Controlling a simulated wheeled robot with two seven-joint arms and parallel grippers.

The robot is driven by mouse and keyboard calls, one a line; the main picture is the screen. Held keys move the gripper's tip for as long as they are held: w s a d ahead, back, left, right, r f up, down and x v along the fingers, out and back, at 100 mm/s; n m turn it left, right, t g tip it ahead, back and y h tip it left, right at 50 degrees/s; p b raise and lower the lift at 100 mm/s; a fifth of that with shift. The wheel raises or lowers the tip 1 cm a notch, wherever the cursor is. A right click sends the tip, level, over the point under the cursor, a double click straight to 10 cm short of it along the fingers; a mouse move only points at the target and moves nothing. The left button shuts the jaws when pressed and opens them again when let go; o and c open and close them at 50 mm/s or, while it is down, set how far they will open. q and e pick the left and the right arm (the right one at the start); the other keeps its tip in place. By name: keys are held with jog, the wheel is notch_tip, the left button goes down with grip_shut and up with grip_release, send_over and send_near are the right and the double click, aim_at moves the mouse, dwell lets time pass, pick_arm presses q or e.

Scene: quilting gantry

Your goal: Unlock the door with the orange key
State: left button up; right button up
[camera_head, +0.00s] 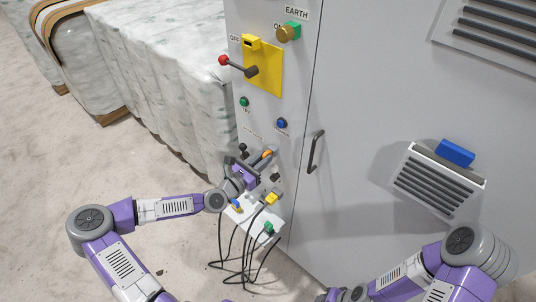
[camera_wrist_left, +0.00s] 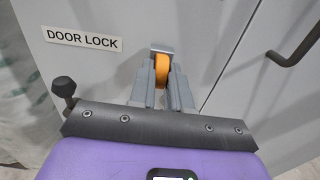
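The orange key (camera_head: 267,153) is at the lock on the grey cabinet front, beside the door edge. In the left wrist view its round orange bow (camera_wrist_left: 162,70) stands edge-on against a small metal plate (camera_wrist_left: 162,47), right of the "DOOR LOCK" label (camera_wrist_left: 83,39). How deep the key sits is hidden. My left gripper (camera_head: 262,159) has its two grey fingers on either side of the bow and looks shut on it. The grey door (camera_head: 370,90) is closed, with a dark handle (camera_head: 316,152). Only links of my right arm show at the bottom; its gripper is out of frame.
A white shelf (camera_head: 246,213) below the lock carries yellow (camera_head: 271,198), green (camera_head: 268,228) and blue (camera_head: 235,203) pieces, with black cables hanging under it. A red-knobbed lever (camera_head: 224,61) juts out above. A fabric-covered bed (camera_head: 160,60) stands left of the cabinet.

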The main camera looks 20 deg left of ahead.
pick_arm(q)
grip_shut()
jog(key=shift+m, duration=2)
jog(key=m, duration=0.3)
jog(key=shift+m+b, duration=0.3)
jog(key=shift+b, duration=0.05)
